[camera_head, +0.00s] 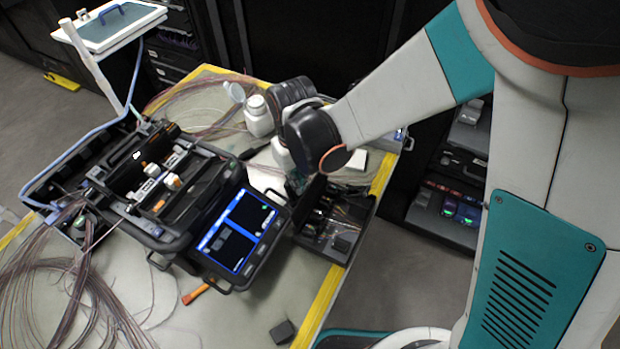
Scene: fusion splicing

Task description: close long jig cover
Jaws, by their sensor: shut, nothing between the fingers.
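The black fusion splicer (112,192) stands on the table at left of centre. Its top is open, showing white and orange jig parts (151,186) along its middle. Small white lids (152,169) stand up among them; I cannot tell for sure which is the long jig cover or its exact angle. The splicer's screen (240,230) is lit blue at its front right. My arm reaches in from the right, with its dark wrist joints right of the splicer and above the table. My gripper is hidden behind these links, and I see no contact with the splicer.
An open black case (335,218) with small parts lies right of the screen. Loose fibres (62,295) spread at lower left. An orange-handled tool (195,295) and a dark block (282,332) lie in front. A raised tray (108,24) stands at upper left.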

